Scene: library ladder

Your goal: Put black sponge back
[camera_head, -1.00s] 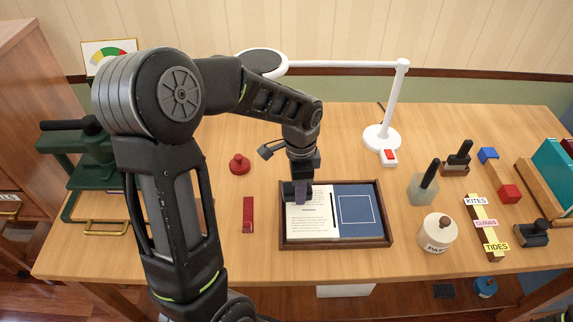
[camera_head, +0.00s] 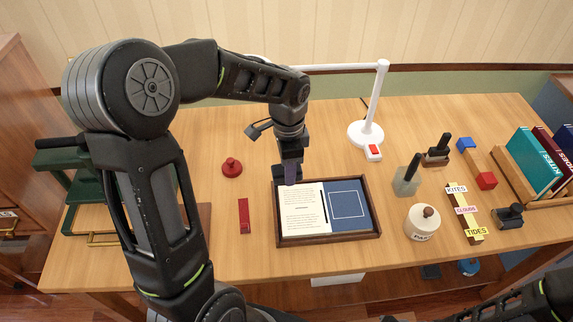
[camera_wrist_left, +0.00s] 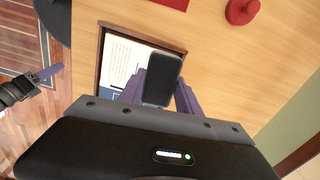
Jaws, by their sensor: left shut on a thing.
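My left gripper (camera_head: 291,178) is shut on a small dark block that looks like the black sponge (camera_wrist_left: 163,78). The wrist view shows the block between the purple fingers. In the head view the fingers hang above the back left part of the wooden tray (camera_head: 330,239), and the block is hard to make out there. The tray holds a printed white page (camera_head: 302,212) and a blue panel (camera_head: 351,221). A purple finger of my right gripper (camera_wrist_left: 48,73) shows at the left of the wrist view; its opening is unclear.
A red knob (camera_head: 231,168) and red bar (camera_head: 243,216) lie left of the tray. A white lamp (camera_head: 366,134) stands behind. A paste jar (camera_head: 422,222), stampers, word blocks and books stand right.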

